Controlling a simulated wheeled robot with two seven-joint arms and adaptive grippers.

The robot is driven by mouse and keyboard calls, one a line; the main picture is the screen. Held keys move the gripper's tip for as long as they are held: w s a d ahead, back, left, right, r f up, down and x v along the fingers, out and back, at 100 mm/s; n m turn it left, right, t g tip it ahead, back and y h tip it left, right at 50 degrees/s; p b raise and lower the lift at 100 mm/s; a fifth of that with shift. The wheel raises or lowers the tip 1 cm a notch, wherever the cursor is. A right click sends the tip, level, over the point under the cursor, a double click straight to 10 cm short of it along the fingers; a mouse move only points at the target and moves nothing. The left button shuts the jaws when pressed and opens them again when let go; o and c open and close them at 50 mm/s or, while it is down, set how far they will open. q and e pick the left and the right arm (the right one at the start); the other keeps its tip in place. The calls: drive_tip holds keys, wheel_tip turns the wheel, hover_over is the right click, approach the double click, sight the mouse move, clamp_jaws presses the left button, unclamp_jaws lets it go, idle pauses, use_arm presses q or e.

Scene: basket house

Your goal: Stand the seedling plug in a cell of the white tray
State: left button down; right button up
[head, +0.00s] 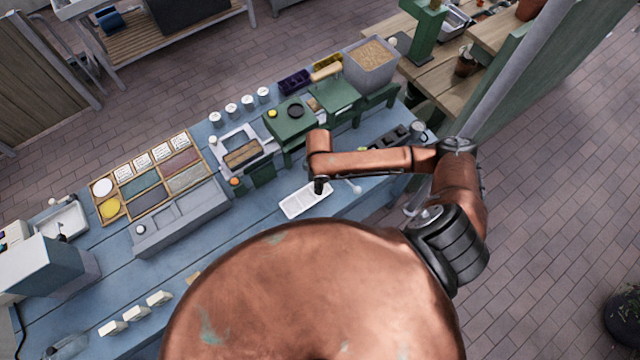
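The white tray (292,210) lies on the blue bench near its front edge, just beyond my rounded copper body. It has several shallow cells. My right arm comes in from the right, and its small dark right gripper (319,187) points down over the tray's far right end. The gripper hides part of that end. Its fingers are too small to tell open from shut, or whether they hold anything. I cannot make out the seedling plug. My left gripper is not in view.
A black celled tray (391,138) lies to the right, beyond my forearm. A pale spoon-like thing (353,186) is right of the white tray. A green stand (290,120) and a wooden sectioned box (150,178) stand farther back. Bare blue bench (225,250) lies left of the tray.

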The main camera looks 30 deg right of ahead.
drive_tip(key=f, duration=0.1)
drive_tip(key=w+d+f, duration=0.1)
drive_tip(key=w+f, duration=0.1)
drive_tip(key=shift+w+d+f, duration=0.2)
drive_tip(key=shift+w+d, duration=0.05)
drive_tip(key=shift+w+d+f, duration=0.1)
drive_tip(key=shift+f, duration=1.6)
drive_tip(key=shift+f, duration=0.15)
drive_tip(key=o, duration=0.7)
drive_tip(key=shift+c, duration=0.2)
wheel_tip(320, 180, up, 12)
